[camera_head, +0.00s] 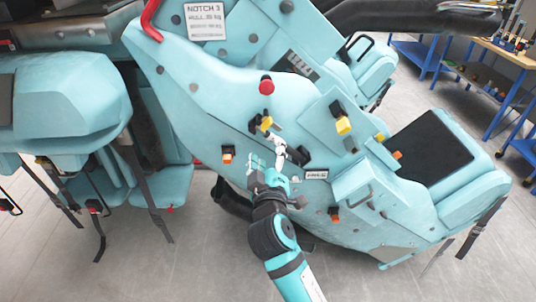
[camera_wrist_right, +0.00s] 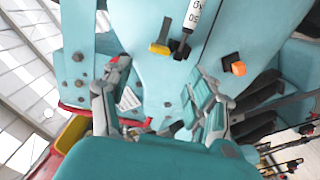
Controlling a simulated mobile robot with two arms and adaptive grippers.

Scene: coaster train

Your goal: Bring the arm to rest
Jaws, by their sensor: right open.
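My right arm reaches up from the bottom of the head view. My right gripper (camera_head: 277,160) is in front of the side of a light-blue coaster car (camera_head: 230,95). In the right wrist view the fingers of the gripper (camera_wrist_right: 160,85) are spread apart with nothing held between them. The car's blue panel lies beyond them. I cannot tell the exact gap between fingertips and panel. My left gripper is not in view.
The panel carries a red knob (camera_head: 267,87), a yellow handle (camera_head: 343,126) and an orange-fronted block (camera_head: 228,154). Blue seats with hanging straps (camera_head: 157,208) stand at the left. A blue-framed workbench (camera_head: 510,60) stands at the back right. Grey floor lies below.

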